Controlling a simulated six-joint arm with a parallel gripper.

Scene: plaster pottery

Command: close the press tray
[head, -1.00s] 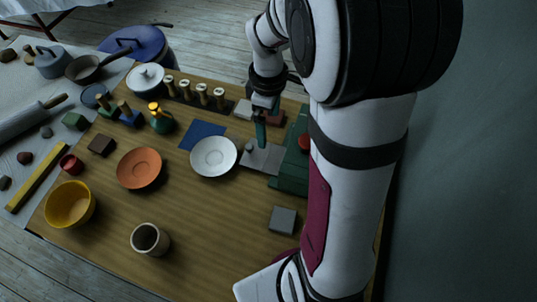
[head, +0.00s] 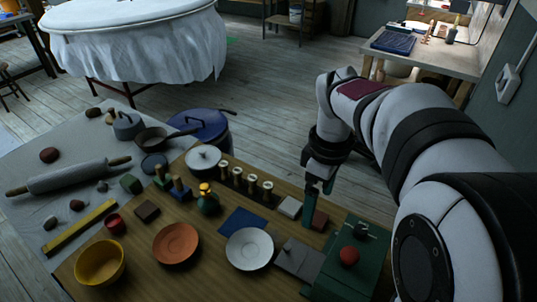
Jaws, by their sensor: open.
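The green press (head: 343,270) stands at the right end of the wooden table, with a red knob (head: 348,256) on top. Its flat grey tray (head: 301,261) sticks out from the press's left side, with a small stub near its outer end. My arm comes in from the right and covers part of the press's right side.
A white plate (head: 249,249) lies close left of the tray, beside a blue square (head: 243,221). A pale block (head: 289,207) and a reddish block (head: 319,221) are near my fingers. Wooden stamps (head: 252,186) stand in a row behind. An orange plate (head: 176,244) is further left.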

